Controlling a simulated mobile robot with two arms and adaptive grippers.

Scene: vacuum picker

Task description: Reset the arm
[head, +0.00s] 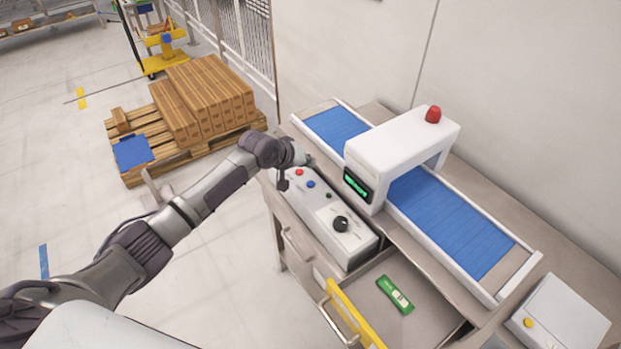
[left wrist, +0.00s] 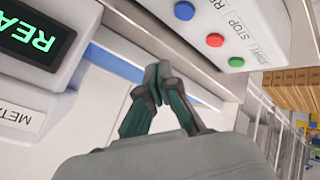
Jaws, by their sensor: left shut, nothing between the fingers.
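My left arm reaches in from the left to the far end of the control box (head: 322,212). My left gripper (head: 283,184) is small in the head view, beside the box's button end. In the left wrist view its fingertips (left wrist: 158,75) are together with nothing between them. The box has red, blue and green buttons and a black knob (head: 341,224). In the left wrist view the red button (left wrist: 215,40) and blue button (left wrist: 184,10) lie above and to the right of the fingertips, apart from them. My right gripper is not in view.
A white metal detector (head: 402,141) with a red lamp spans the blue conveyor (head: 452,222). An open drawer (head: 437,316) with a yellow front holds a green item (head: 394,294). Brown cartons (head: 213,98) sit on a pallet (head: 184,160). The floor left of the pallet is clear.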

